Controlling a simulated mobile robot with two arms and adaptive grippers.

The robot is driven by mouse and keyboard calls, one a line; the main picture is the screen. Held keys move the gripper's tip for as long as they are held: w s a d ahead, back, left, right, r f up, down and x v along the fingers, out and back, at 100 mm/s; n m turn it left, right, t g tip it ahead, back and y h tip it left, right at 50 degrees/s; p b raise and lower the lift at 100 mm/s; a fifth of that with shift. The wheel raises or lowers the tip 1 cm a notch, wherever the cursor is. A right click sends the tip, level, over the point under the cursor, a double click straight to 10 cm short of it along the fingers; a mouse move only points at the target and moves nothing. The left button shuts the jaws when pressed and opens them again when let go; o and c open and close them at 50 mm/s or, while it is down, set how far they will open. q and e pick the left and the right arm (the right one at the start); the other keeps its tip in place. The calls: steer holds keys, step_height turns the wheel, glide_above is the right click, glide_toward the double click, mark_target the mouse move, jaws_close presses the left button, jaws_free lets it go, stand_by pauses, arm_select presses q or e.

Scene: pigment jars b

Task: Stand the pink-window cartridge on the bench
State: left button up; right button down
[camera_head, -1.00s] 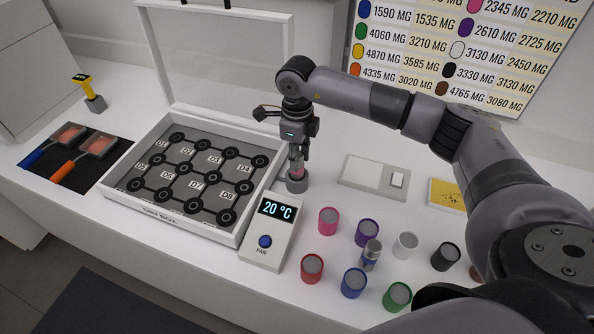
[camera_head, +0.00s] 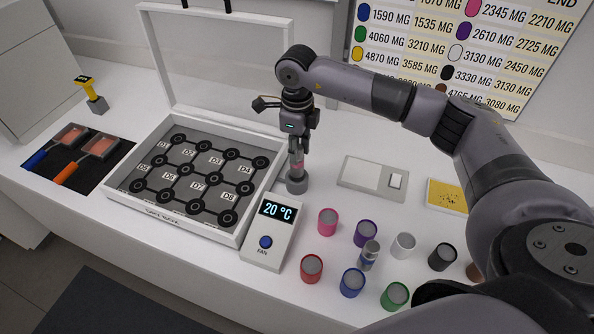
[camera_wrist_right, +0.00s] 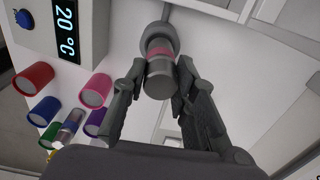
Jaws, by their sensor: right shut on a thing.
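The pink-window cartridge (camera_head: 297,165) is a slim grey cylinder with a pink band. In the right wrist view the cartridge (camera_wrist_right: 159,80) sits between the two fingers of my right gripper (camera_wrist_right: 160,75), with the pink band just beyond the tips. My left gripper is not in view.
Several coloured jars, including a pink one (camera_head: 327,222), and a blue-banded cartridge (camera_head: 369,256) stand to the front right. A flat scale (camera_head: 365,174) lies right; bench between is clear.

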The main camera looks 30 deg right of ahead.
steer(key=shift+r+p, duration=0.85)
steer(key=shift+r, duration=1.1)
steer(key=shift+f, duration=0.1)
